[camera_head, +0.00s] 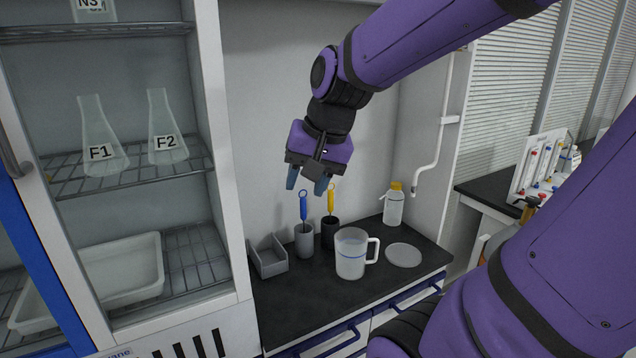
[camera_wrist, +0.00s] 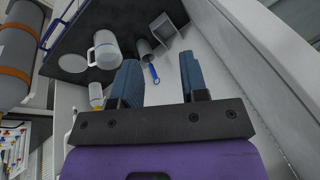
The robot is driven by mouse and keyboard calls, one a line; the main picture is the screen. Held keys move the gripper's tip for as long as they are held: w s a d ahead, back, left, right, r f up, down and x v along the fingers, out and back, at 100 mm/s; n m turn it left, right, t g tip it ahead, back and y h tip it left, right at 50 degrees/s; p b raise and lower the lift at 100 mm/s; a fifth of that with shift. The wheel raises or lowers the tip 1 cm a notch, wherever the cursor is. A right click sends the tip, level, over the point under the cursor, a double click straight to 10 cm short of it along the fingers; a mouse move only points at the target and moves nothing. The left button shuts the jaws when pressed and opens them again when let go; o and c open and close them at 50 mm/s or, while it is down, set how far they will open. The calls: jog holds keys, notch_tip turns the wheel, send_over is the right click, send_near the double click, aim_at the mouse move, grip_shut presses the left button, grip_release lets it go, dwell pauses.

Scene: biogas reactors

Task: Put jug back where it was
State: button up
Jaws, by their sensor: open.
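The jug (camera_head: 350,255) is a clear measuring jug with a white handle on its right side and a blue line around it. It stands upright on the dark counter (camera_head: 330,305). In the wrist view the jug (camera_wrist: 106,50) shows at upper left, with its handle toward the left. My gripper (camera_head: 308,188) is open and empty, well above the counter, up and to the left of the jug. Its blue fingers also show in the wrist view (camera_wrist: 160,85), with nothing between them.
Behind the jug stand a grey cup with a blue brush (camera_head: 304,240) and a dark cup with a yellow brush (camera_head: 330,230). A grey bin (camera_head: 268,258) is at left. A pale round disc (camera_head: 404,255) and a yellow-capped bottle (camera_head: 394,207) are at right. A flask cabinet (camera_head: 228,170) borders the left.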

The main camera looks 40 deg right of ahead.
jog(key=s+a+r+n+t+h, duration=0.1)
jog(key=s+a+r+n, duration=0.2)
jog(key=s+n, duration=0.4)
jog(key=shift+s+a+r+n, duration=0.25)
jog(key=shift+s+a, duration=0.2)
jog(key=shift+a, duration=0.35)
dwell(0.3)
